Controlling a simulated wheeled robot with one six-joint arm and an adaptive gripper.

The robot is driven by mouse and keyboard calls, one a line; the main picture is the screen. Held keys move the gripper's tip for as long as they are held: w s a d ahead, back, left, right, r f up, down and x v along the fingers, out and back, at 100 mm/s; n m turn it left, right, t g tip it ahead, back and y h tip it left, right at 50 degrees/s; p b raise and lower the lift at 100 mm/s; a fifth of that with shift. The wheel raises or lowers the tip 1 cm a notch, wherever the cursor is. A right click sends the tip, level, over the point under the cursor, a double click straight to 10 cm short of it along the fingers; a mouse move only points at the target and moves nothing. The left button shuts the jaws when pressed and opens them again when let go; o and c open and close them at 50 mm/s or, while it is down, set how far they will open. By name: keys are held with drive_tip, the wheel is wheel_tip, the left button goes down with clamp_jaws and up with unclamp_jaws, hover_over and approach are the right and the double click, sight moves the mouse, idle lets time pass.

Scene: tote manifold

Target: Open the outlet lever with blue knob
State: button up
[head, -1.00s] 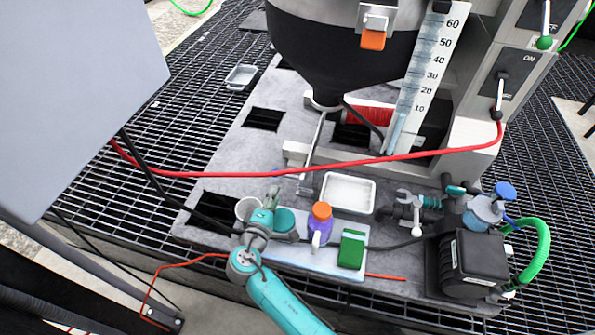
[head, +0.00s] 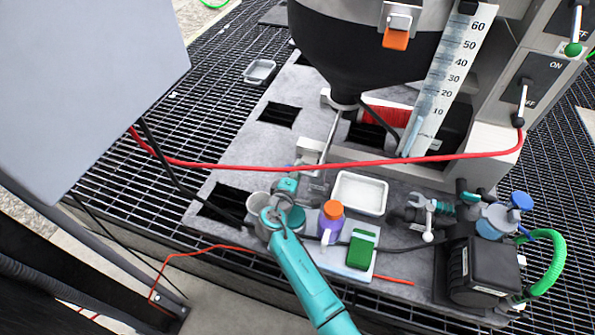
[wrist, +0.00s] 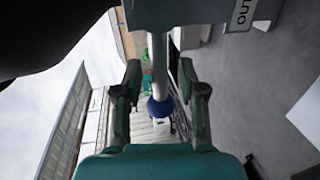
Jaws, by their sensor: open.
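The blue knob (wrist: 160,109) shows in the wrist view at the end of a pale, straight lever rod (wrist: 159,60). It lies between the two fingers of my gripper (wrist: 161,92), which are spread apart with a gap on both sides of the knob. The rod runs up to a light grey part with a partly cut-off label (wrist: 243,12) that seems to start with "OU". In the head view, my gripper (head: 300,180) is just below the grey bracket under the dark hopper (head: 365,60). The knob is hidden or too small to tell there.
A red cable (head: 340,166) crosses close above my gripper. A purple bottle with an orange cap (head: 331,220), a green box (head: 362,249) and a white tray (head: 361,193) stand to the right.

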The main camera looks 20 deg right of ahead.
clamp_jaws()
drive_tip(key=shift+s+r+m+y, duration=0.1)
drive_tip(key=shift+r+m+y, duration=0.2)
drive_tip(key=shift+r+m, duration=0.8)
drive_tip(key=shift+f, duration=0.25)
unclamp_jaws()
